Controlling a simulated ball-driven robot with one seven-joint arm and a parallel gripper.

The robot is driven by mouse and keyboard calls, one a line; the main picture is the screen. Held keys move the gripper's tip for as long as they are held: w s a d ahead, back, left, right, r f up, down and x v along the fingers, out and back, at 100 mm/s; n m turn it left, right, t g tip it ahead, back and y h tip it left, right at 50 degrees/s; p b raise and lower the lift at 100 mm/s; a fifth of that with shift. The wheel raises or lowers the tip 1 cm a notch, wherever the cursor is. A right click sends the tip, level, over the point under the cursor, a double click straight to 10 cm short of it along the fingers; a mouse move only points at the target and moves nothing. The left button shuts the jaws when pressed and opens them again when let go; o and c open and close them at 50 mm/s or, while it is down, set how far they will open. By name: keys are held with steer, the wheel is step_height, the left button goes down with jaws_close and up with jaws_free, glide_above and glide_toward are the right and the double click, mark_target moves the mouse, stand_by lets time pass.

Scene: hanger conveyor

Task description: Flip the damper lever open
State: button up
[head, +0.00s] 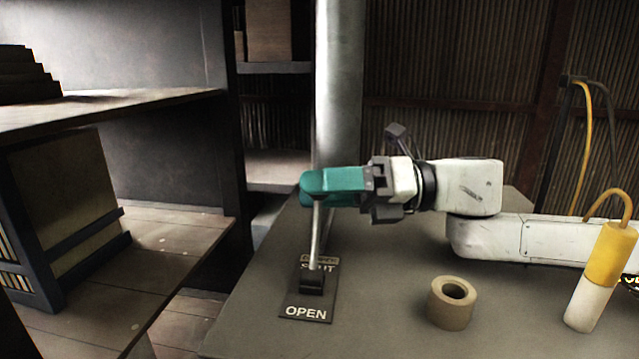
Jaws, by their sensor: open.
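The damper lever (316,242) is a thin metal rod rising from a black pivot block on a dark plate (290,300) at the table's left part. The plate reads SHUT on the far side of the pivot and OPEN on the near side. The rod stands close to upright. My gripper (310,187), with teal fingers, reaches in from the right at the rod's top end. The fingers are open. The rod's upper end meets the fingers in the picture and its tip is hidden; I cannot tell whether they touch.
A tan tape roll (448,306) and a yellow and white cylinder (590,290) with a yellow cable stand on the grey table (390,325) to the right. A round metal post (340,80) rises behind the lever. Shelves (100,107) holding boxes fill the left.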

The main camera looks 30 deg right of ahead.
steer(key=shift+w+a, duration=0.1)
steer(key=shift+a, duration=0.1)
jaws_close()
stand_by(0.5)
